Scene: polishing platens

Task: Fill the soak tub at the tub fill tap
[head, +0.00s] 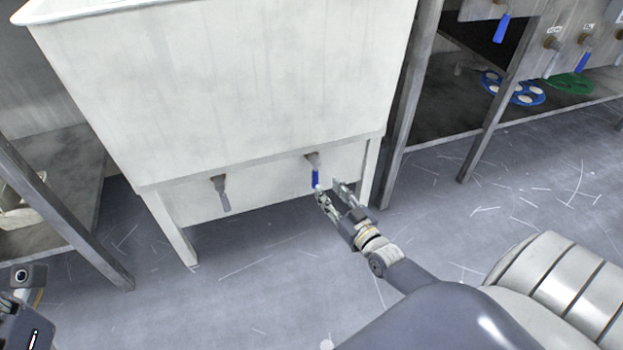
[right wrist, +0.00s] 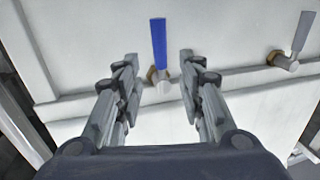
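A large white soak tub (head: 230,90) stands on legs; its inside is out of view. Two levers sit low on its front: a blue lever (head: 315,178) at the right and a grey lever (head: 224,195) at the left. Both hang down in the head view. My right gripper (head: 332,188) is open at the blue lever. In the right wrist view, the blue lever (right wrist: 158,45) lies between and beyond the open fingertips (right wrist: 158,62); I cannot tell whether they touch it. The grey lever (right wrist: 302,33) is off to the right there. My left gripper's fingers are out of view.
Another metal frame (head: 65,215) stands at left. The scratched grey floor (head: 260,290) before the tub is clear.

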